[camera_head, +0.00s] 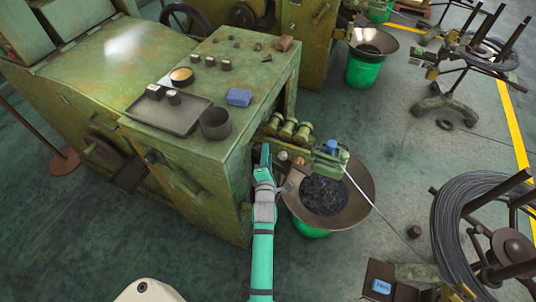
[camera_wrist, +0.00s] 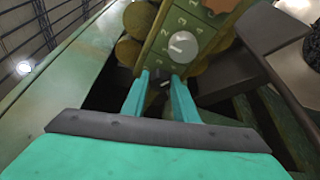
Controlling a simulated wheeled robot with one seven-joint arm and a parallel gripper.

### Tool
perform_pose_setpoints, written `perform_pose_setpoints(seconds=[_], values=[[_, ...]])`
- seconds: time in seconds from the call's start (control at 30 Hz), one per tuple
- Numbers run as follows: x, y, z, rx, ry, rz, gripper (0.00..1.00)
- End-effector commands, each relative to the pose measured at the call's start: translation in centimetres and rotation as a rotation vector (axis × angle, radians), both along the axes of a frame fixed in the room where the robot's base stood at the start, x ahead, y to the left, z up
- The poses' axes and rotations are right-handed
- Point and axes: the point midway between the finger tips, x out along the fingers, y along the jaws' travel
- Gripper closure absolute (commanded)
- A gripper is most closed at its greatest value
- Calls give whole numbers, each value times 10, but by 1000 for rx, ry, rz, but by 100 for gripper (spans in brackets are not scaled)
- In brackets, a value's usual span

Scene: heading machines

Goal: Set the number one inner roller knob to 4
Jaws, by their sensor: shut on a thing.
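My gripper (camera_wrist: 160,78) has its two teal fingers closed around a small, mostly hidden knob (camera_wrist: 162,87) at the lower end of a yellow-green roller block. Its pointer and the number it stands at cannot be read. Just beyond the fingertips, a pale round knob (camera_wrist: 183,46) sits on the block's numbered plate (camera_wrist: 165,28), apart from the fingers. In the head view my gripper (camera_head: 265,152) reaches up to the machine's right side, left of the brass-coloured rollers (camera_head: 287,129). The knob it holds is hidden there.
A wide bowl (camera_head: 357,190) of dark parts on a green bucket stands right of my arm. The green machine (camera_head: 200,185) is close on the left, with a grey tray (camera_head: 168,112) on top. A wire coil stand (camera_head: 450,235) is at the right.

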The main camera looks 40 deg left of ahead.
Motion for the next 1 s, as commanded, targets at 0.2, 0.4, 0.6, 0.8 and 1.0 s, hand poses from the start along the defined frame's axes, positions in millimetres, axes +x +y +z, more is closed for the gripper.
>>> perform_pose_setpoints(seconds=[0.2,0.4,0.6,0.8,1.0], values=[[-1,-2,-2,58,17,-1,96],[0,-2,-2,55,17,-2,96],[0,-3,-2,56,16,-4,55],[0,-4,-1,55,15,-5,55],[-13,-14,-1,53,15,-5,55]])
